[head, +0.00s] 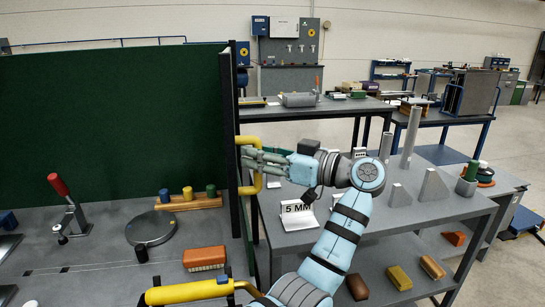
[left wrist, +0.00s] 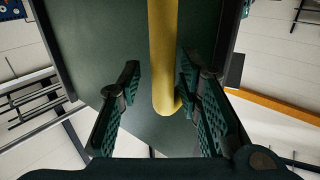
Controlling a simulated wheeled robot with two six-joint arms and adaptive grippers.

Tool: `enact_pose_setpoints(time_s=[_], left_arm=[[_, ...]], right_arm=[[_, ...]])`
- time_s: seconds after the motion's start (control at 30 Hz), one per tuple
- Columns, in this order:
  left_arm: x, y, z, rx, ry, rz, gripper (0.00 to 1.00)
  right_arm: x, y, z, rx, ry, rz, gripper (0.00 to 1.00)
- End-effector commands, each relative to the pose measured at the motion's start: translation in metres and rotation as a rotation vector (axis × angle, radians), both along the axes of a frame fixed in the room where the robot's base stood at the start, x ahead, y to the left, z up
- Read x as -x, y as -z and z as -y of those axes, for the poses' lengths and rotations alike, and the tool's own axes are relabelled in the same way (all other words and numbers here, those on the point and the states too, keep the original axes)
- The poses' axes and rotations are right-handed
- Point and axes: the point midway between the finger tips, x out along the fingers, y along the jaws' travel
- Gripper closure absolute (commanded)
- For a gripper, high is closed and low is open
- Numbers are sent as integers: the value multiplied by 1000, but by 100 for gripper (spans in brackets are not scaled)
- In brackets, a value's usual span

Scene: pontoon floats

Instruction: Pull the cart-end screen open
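The screen is a large dark green panel (head: 110,120) standing upright across the left of the head view, with a dark vertical edge post (head: 230,150). A yellow bar handle (head: 245,138) sticks out from that edge. My left gripper (head: 255,161) is at the handle, its fingers pointing left toward the screen edge. In the left wrist view the handle (left wrist: 163,50) runs between the two open fingers, nearer the right one. A clear gap shows on the left side of the bar. The handle's mount is partly hidden by my fingers. My right gripper is not in view.
A grey bench before the screen holds a red-handled clamp (head: 68,205), a round grey plate (head: 151,227), a brush (head: 204,258) and a yellow cylinder (head: 185,292). Right of the screen, a grey cart (head: 300,238) carries a "5 MM" sign (head: 298,216) and metal blocks. Open floor lies far right.

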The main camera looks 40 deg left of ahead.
Motion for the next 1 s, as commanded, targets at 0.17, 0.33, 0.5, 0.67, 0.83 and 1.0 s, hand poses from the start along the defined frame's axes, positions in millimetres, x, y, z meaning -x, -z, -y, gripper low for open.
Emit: enact_pose_setpoints(time_s=[0.17, 0.33, 0.5, 0.67, 0.83, 1.0], left_arm=[[-11, 0, 43, 3, 4, 0, 64], [-22, 1, 84, 3, 3, -3, 64], [-26, 2, 102, 4, 0, -2, 64], [-26, 2, 103, 4, 0, -1, 64], [-26, 2, 103, 4, 0, -1, 64], [-26, 3, 103, 6, 0, -2, 64]], right_arm=[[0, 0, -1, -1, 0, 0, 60], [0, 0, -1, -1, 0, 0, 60], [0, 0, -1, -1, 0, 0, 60], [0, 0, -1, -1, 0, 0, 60], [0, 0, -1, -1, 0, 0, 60], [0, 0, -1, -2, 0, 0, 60]])
